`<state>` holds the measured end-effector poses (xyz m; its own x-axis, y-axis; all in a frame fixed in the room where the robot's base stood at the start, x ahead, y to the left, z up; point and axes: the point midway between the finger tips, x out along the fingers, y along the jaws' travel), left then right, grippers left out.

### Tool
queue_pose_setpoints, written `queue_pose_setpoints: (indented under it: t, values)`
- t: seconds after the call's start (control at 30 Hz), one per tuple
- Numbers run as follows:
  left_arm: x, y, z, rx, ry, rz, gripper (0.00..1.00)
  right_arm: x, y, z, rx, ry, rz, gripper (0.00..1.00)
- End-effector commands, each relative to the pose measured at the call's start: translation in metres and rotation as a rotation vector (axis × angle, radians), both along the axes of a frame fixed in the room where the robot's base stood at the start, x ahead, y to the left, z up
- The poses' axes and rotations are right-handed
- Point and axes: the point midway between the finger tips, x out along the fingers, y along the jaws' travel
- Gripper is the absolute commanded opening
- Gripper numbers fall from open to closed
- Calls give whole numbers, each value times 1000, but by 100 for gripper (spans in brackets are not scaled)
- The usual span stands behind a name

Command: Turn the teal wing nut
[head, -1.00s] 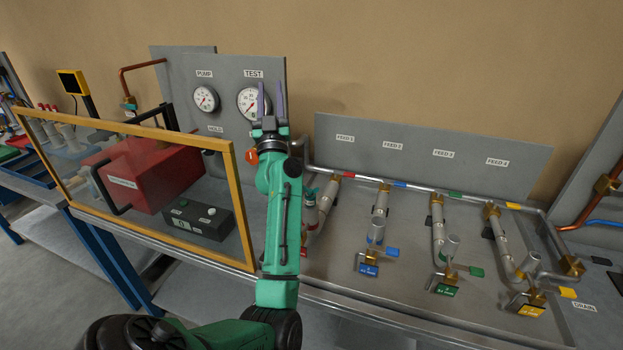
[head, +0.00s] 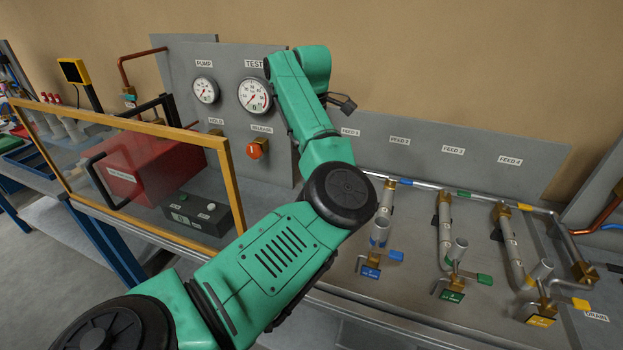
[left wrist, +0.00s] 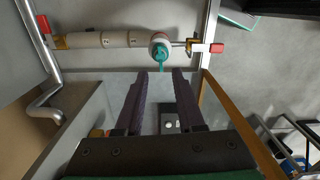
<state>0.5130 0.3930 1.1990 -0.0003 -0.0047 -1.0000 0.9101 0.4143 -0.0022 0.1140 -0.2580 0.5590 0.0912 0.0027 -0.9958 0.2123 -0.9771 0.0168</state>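The teal wing nut (left wrist: 161,54) shows in the left wrist view, on the round end of a fitting on the pale pipe with red tags. My left gripper (left wrist: 160,74) is open, with two dark purple fingers pointing toward the wing nut. The nut appears just beyond the fingertips, centred between them, and nothing is in the grip. I cannot tell the exact depth gap. In the head view my green left arm hides the wing nut and the feed 1 pipe, and the fingers cannot be made out. My right gripper is not in view.
An orange-framed clear panel (head: 222,190) stands left of my arm, before a red box (head: 150,175) and a dark button box (head: 195,212). A gauge panel (head: 228,75) stands behind. Feed pipes with blue, green (head: 484,279) and yellow handles lie to the right.

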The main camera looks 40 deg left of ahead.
Motion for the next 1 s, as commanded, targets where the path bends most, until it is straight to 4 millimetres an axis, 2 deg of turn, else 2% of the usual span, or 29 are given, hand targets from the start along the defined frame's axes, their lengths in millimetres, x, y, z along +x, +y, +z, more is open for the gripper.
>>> queue_pose_setpoints:
  t: [0.03, 0.13, 0.3, 0.57, 0.6, 0.7, 1.0]
  values:
    - [-2, 0, -13, 2, 6, 2, 38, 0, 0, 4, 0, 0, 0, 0]
    - [-1, 0, -33, 1, 4, 1, 38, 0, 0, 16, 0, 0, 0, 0]
    - [0, 0, -60, 2, 0, 1, 38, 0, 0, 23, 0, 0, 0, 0]
    - [0, 1, -66, 3, -1, 2, 38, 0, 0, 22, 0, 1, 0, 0]
    - [0, 1, -66, 3, -1, 2, 34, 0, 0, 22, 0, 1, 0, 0]
    - [0, 1, -66, 3, -1, 3, 0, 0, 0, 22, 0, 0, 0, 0]
    - [0, 1, -67, 3, -2, 14, 0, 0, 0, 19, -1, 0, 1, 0]
